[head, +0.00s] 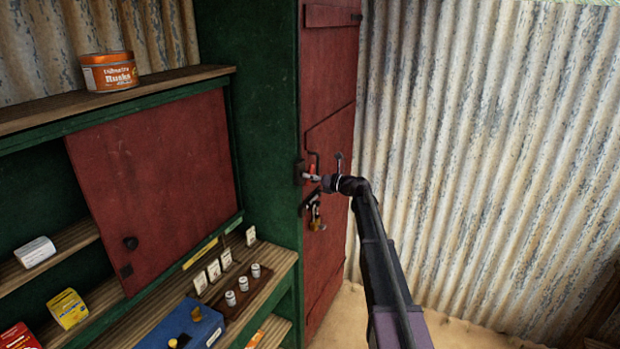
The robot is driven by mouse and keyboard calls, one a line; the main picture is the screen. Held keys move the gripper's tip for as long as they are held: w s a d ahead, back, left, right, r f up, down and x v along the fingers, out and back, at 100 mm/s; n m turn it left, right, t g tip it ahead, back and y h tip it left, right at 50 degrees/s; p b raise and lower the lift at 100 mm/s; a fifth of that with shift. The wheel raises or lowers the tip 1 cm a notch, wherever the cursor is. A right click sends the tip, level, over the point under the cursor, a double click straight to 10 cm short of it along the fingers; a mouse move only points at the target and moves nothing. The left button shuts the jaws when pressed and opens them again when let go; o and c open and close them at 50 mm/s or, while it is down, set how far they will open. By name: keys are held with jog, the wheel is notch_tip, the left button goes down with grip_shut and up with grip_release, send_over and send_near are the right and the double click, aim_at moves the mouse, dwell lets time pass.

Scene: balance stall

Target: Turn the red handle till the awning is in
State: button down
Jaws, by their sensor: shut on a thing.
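The red handle (312,169) shows as a small red piece on a dark crank mount at the edge of the red door panel of the green stall. My gripper (316,178) is at the handle, shut on it, with my arm reaching in from the lower right. The gripper's fingers are small in the picture and partly cover the handle. The awning is not in view.
A brass padlock (316,222) hangs just below the gripper. A red sliding panel (160,190), an orange tin (109,72) and a blue box (182,328) are at the left. A corrugated metal wall (480,130) stands at the right. Sandy ground shows below.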

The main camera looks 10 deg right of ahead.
jog(key=n, duration=0.9)
jog(key=shift+w+n, duration=0.1)
jog(key=shift+n, duration=0.3)
jog(key=n, duration=0.4)
jog(key=shift+d+n, duration=0.1)
jog(key=shift+n, duration=0.2)
jog(key=n, duration=0.5)
jog(key=shift+r, duration=0.1)
jog(key=n, duration=0.5)
jog(key=shift+n, duration=0.4)
jog(key=n, duration=0.4)
jog(key=shift+r+n, duration=0.1)
jog(key=shift+n, duration=0.2)
jog(key=n, duration=0.5)
jog(key=shift+p, duration=0.3)
jog(key=n, duration=0.4)
jog(key=shift+r+n, duration=0.1)
jog(key=shift+n, duration=0.2)
